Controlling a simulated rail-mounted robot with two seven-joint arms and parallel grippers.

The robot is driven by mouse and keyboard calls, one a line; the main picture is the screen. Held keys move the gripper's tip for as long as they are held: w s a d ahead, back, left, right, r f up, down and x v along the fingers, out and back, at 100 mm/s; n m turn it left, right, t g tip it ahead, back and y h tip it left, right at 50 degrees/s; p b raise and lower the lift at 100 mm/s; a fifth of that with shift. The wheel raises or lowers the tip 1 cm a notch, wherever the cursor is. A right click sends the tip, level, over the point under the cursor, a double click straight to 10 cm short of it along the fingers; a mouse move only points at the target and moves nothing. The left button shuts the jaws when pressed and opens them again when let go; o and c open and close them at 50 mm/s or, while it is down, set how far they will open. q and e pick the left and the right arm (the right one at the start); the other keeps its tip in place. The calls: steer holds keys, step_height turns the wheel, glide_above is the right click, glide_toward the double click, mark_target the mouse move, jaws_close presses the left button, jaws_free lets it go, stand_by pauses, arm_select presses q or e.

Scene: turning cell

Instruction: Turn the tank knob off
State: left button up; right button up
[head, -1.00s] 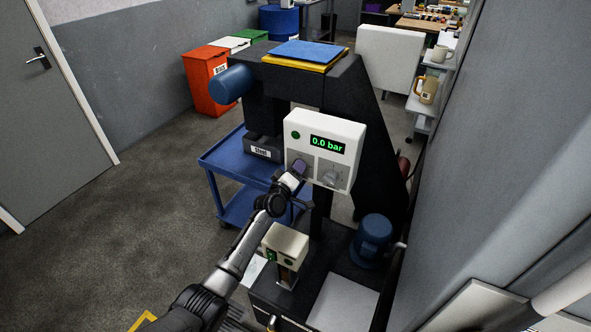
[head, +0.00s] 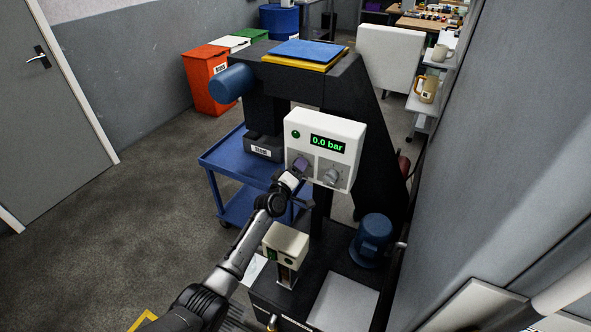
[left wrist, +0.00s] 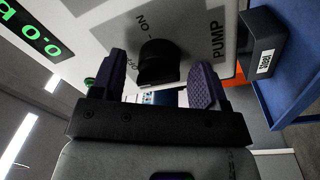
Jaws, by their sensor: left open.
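The white control panel (head: 342,130) carries a green "0.0 bar" display and two knobs. The right knob (head: 332,176) is grey and apart from my gripper; its label is too small to read. My left gripper (head: 299,176) is open in front of the panel's left knob, which it largely hides in the head view. In the left wrist view that knob is a black knob (left wrist: 158,62) beside a "PUMP" label and ON/OFF marks. It shows between the two spread fingers of my left gripper (left wrist: 160,75); contact cannot be told. My right gripper is out of view.
A smaller switch box (head: 287,243) stands below the panel, close to my left arm. A blue cart (head: 225,160) is at left and a blue motor (head: 373,238) at lower right. The grey wall (head: 510,150) bounds the right side. Open floor lies left.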

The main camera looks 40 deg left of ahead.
arm_select(q)
steer(key=p+v, duration=0.4)
steer(key=v, duration=0.9)
steer(key=shift+s, duration=0.4)
steer(key=shift+d+f, duration=0.1)
